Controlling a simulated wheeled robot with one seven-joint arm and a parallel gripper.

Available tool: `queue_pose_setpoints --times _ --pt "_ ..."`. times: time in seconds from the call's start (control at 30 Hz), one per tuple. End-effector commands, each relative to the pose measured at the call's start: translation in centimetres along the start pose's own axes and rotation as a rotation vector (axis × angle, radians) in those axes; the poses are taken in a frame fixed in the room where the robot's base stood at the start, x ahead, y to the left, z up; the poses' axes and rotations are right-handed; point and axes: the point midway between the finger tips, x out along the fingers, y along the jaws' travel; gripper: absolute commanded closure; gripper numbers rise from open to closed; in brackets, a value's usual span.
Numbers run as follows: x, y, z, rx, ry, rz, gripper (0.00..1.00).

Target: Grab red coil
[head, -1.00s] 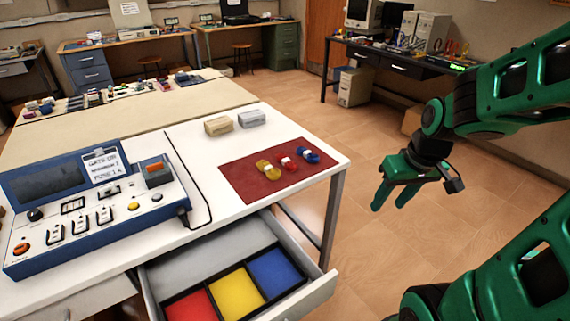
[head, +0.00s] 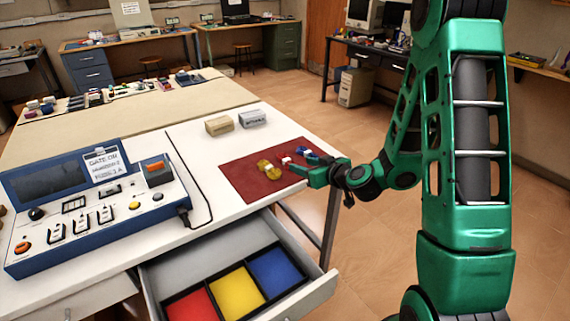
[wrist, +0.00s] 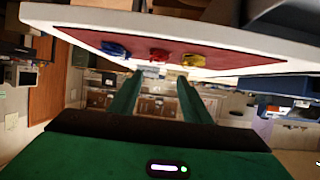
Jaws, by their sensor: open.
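The red coil (wrist: 158,54) lies on the dark red mat (wrist: 230,61), between the blue coil (wrist: 115,50) and the yellow coil (wrist: 193,60) in the wrist view. The yellow coil (head: 268,169) and part of the blue coil (head: 305,152) also show there. My gripper is open at the mat's right edge. In the wrist view its fingers (wrist: 157,85) stand apart with nothing between them, roughly in line with the red coil.
A tan block (head: 219,126) and a grey block (head: 252,119) sit behind the mat on the white table. A blue control console (head: 100,215) stands at left. An open drawer (head: 317,290) with red, yellow and blue compartments juts out below the table's front edge.

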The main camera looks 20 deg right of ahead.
Motion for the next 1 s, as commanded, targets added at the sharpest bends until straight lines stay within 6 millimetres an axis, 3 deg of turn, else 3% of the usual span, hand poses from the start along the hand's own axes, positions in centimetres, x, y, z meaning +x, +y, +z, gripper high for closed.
queue_pose_setpoints --times 0.3,0.57,0.8,1.0 --pt "4.4 0.0 0.0 -0.003 0.003 0.0 0.56" --pt "6.1 0.1 0.1 -0.002 0.002 0.001 0.56" --pt "9.4 0.3 0.2 -0.003 0.003 0.0 0.56" --pt "10.4 0.4 0.2 -0.001 0.003 0.003 0.56"
